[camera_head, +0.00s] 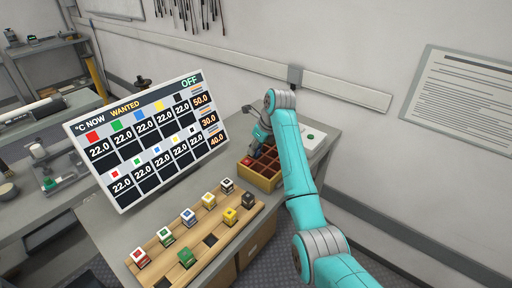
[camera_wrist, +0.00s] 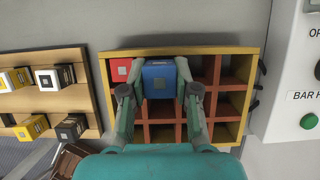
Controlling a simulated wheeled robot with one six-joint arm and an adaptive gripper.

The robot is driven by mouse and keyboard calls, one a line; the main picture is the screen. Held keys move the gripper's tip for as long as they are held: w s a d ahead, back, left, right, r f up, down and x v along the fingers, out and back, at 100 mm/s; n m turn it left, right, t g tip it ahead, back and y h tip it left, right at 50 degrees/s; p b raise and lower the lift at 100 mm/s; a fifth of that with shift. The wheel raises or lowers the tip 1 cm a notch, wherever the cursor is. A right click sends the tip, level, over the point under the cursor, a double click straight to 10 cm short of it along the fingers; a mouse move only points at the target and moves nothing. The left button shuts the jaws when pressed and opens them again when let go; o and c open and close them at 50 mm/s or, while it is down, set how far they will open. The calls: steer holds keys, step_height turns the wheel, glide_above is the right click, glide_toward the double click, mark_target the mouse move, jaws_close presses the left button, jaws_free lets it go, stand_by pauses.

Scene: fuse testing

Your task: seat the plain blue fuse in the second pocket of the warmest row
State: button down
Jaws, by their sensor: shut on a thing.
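The plain blue fuse (camera_wrist: 159,80) is between the fingers of my gripper (camera_wrist: 159,92) in the wrist view. It is over the second pocket from the left in the far row of the pocket box (camera_wrist: 253,75). It looks larger than the red fuse beside it; I cannot tell whether its base is inside the pocket. The red fuse (camera_wrist: 121,70) sits in that row's first pocket. In the head view my gripper (camera_head: 259,142) is over the box (camera_head: 262,181), and the blue fuse is mostly hidden. The display (camera_head: 150,135) shows wanted values 50.0, 30.0 and 40.0.
A wooden rack (camera_head: 196,250) holds several fuses, some with white tops, and has empty slots. A panel with a green button (camera_wrist: 308,121) stands right of the box. The display reads OFF, with 22.0 readings. The other pockets in sight look empty.

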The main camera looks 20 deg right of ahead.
steer(key=shift+f, duration=0.45)
steer(key=c, duration=0.8)
jaws_free()
steer(key=shift+o, duration=0.2)
steer(key=v, duration=0.7)
steer(key=shift+r, duration=0.2)
